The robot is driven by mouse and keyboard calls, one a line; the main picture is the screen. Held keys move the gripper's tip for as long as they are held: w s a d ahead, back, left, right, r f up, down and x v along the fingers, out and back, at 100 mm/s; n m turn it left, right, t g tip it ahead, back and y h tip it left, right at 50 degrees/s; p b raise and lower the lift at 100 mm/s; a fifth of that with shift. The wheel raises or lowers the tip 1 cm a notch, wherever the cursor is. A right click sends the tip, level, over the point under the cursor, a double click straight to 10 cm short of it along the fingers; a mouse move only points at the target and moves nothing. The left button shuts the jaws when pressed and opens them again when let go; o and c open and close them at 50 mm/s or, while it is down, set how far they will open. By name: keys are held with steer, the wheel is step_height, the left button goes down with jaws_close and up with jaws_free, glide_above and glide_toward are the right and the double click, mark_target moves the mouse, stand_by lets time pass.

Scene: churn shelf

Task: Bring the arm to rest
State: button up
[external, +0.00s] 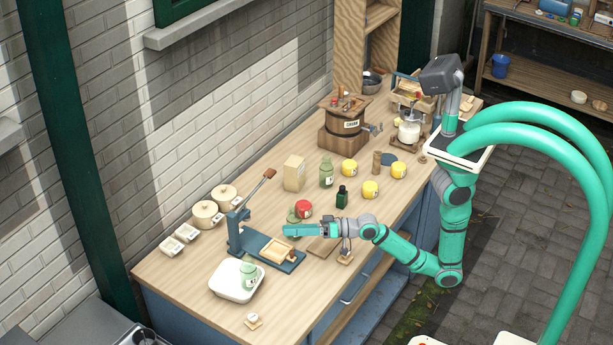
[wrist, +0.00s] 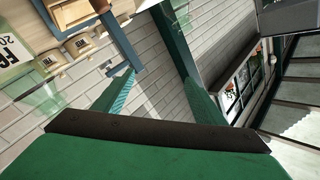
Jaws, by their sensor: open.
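My arm reaches in from the right side of the workbench in the external view, with its elbow low by the bench's front edge. My gripper (external: 290,230) points left, a little above the bench top, beside the blue lever press. In the wrist view its two green fingers (wrist: 158,98) stand apart with only brick wall seen between them. The gripper is open and nothing shows between the fingers. A green jar (external: 292,215) stands just behind the gripper in the external view and is partly hidden. I cannot tell whether they touch.
The blue press (external: 235,235) holds a wooden frame. A white tray (external: 224,284) with a pale green jar (external: 249,275) is at the front left. A red-lidded jar (external: 304,208), dark green bottle (external: 342,197) and yellow jars (external: 370,189) stand behind the arm. A wooden churn (external: 343,132) is farther back.

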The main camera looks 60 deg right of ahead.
steer(key=s+d+f+m+t+h, duration=0.1)
steer(key=d+m+t+h, duration=0.1)
steer(key=d, duration=0.6)
steer(key=s+d+f+m+t+h, duration=0.1)
steer(key=s+d+f+t+h, duration=0.1)
steer(key=d, duration=0.6)
steer(key=s+d+f+h, duration=0.2)
steer(key=s+d, duration=0.2)
steer(key=s+d+f+h, duration=0.2)
steer(key=s+d+f, duration=0.1)
steer(key=s+d, duration=0.1)
steer(key=s+d+f+h, duration=0.2)
steer(key=s+d, duration=0.3)
steer(key=shift+s+d+f+h, duration=0.1)
steer(key=shift+s+f+h, duration=0.15)
steer(key=shift+s+h, duration=0.15)
steer(key=s+a+f+n+g, duration=0.2)
steer(key=s+f, duration=0.4)
steer(key=s, duration=0.3)
steer(key=shift+s+a+n+g, duration=0.2)
steer(key=shift+s+n+g, duration=0.1)
steer(key=shift+g, duration=0.2)
